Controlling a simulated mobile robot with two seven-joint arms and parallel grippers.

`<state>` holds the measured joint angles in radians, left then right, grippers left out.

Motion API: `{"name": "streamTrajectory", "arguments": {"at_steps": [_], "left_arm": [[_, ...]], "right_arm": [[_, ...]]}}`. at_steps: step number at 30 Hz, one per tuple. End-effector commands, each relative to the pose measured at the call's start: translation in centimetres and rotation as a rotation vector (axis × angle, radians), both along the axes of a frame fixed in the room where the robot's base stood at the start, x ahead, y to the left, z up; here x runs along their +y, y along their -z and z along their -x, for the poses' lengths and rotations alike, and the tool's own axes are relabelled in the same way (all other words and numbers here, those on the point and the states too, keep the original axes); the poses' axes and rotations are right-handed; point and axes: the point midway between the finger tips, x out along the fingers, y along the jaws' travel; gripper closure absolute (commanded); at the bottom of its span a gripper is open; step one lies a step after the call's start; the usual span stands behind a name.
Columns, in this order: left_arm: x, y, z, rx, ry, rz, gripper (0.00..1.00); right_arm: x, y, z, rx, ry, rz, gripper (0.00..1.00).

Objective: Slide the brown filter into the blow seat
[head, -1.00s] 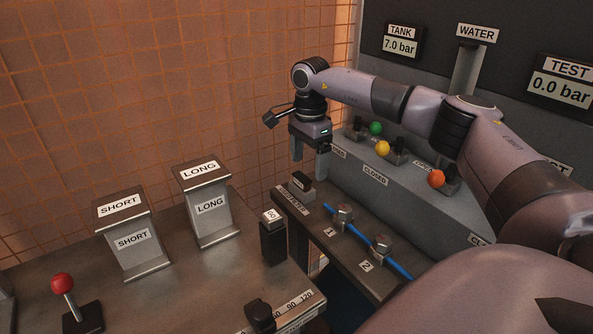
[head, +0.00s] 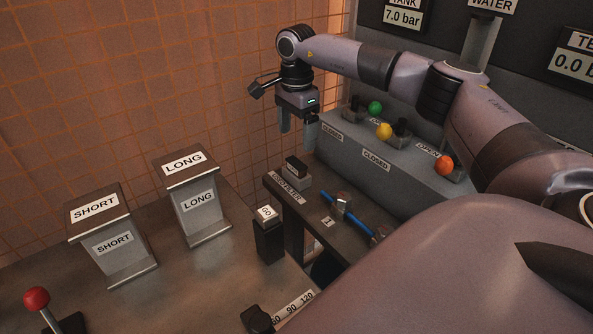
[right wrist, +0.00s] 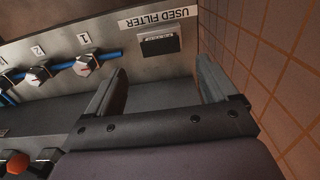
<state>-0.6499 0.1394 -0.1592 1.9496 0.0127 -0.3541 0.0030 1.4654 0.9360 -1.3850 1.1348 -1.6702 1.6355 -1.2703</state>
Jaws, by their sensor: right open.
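A dark block (head: 296,167) stands in a light holder behind the USED FILTER label (head: 287,188). In the right wrist view the dark block (right wrist: 160,45) shows beside that label, with a small tag on its face. I see no clearly brown filter, and I cannot tell whether this block is it. I cannot make out a blow seat in these frames. My right gripper (head: 298,130) is open and empty, above and apart from the block. In the right wrist view its two fingers (right wrist: 162,78) are spread with the block beyond the gap. My left gripper is not in view.
A sloped panel with green, yellow and orange knobs (head: 384,131) stands behind. A tiled wall (head: 130,90) is close on the left. SHORT (head: 113,243) and LONG (head: 198,201) stands and a black post (head: 268,240) occupy the bench.

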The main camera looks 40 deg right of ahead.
Motion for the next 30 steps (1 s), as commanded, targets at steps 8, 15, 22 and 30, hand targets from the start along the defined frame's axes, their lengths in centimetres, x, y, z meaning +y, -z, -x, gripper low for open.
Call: {"name": "streamTrajectory", "arguments": {"at_steps": [8,15,22,30], "left_arm": [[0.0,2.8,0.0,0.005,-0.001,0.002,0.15],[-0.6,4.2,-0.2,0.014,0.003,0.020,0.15],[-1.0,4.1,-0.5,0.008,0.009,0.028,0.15],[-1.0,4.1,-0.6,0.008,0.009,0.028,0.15]], "right_arm": [[0.0,2.9,0.0,0.000,0.000,0.000,0.14],[0.0,5.7,0.1,0.002,0.000,0.000,0.14],[0.0,8.2,0.0,0.001,0.000,0.000,0.14],[0.0,8.7,0.0,-0.001,0.000,-0.001,0.14]]}}
